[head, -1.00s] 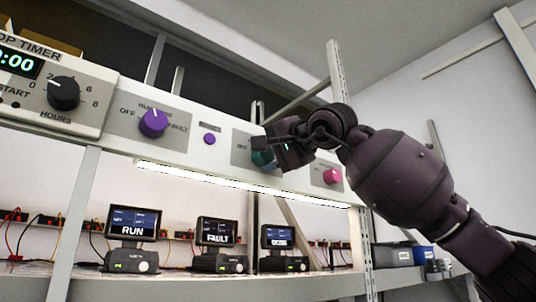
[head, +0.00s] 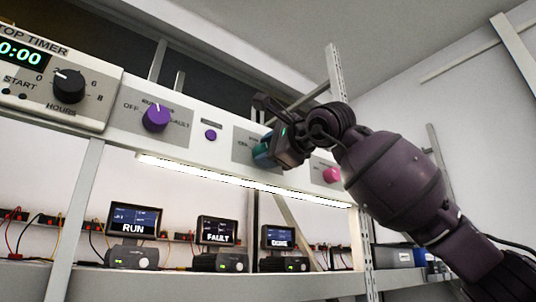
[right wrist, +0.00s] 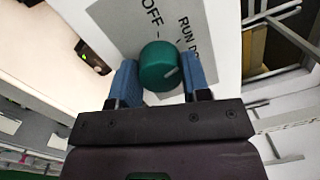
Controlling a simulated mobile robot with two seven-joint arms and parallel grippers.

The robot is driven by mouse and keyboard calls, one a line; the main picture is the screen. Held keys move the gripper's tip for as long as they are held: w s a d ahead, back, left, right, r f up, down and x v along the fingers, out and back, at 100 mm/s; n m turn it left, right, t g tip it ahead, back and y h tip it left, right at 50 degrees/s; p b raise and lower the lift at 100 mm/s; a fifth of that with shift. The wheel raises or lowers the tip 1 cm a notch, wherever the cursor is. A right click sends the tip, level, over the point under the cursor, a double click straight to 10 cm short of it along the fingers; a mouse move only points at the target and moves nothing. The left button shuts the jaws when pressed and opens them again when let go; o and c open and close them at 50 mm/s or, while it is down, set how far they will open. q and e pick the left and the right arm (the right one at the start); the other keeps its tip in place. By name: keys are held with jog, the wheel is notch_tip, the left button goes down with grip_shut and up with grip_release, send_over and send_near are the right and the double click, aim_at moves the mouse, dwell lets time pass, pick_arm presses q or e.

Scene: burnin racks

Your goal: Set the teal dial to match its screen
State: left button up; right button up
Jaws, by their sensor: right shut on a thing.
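The teal dial (right wrist: 160,62) sits on a grey label plate on the white panel, between the two blue fingers of my right gripper (right wrist: 160,78), which is shut on it. A pale pointer mark shows on the dial's right side in the right wrist view. "OFF" and "RUN" are printed on the plate beyond the dial; another word is partly cut off. In the head view my right gripper (head: 263,146) hides most of the teal dial. The right-hand screen (head: 279,237) below shows a small blurred word, likely "DONE". My left gripper is not in view.
A purple dial (head: 157,118) and small purple button (head: 210,134) are to the left, a pink dial (head: 331,174) to the right. A timer with a black knob (head: 69,86) is at far left.

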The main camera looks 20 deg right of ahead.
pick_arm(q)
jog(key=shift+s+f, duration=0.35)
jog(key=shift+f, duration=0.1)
pick_arm(e)
jog(key=shift+f+m, duration=0.1)
jog(key=shift+m, duration=1.1)
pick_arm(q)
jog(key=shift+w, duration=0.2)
pick_arm(e)
jog(key=o, duration=0.9)
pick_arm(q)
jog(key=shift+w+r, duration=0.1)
pick_arm(e)
jog(key=shift+o, duration=0.2)
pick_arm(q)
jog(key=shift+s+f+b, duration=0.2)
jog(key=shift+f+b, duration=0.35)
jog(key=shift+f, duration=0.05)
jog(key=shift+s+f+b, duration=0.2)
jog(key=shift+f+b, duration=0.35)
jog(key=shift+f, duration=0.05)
pick_arm(e)
jog(key=v, duration=1)
jog(key=shift+s, duration=0.45)
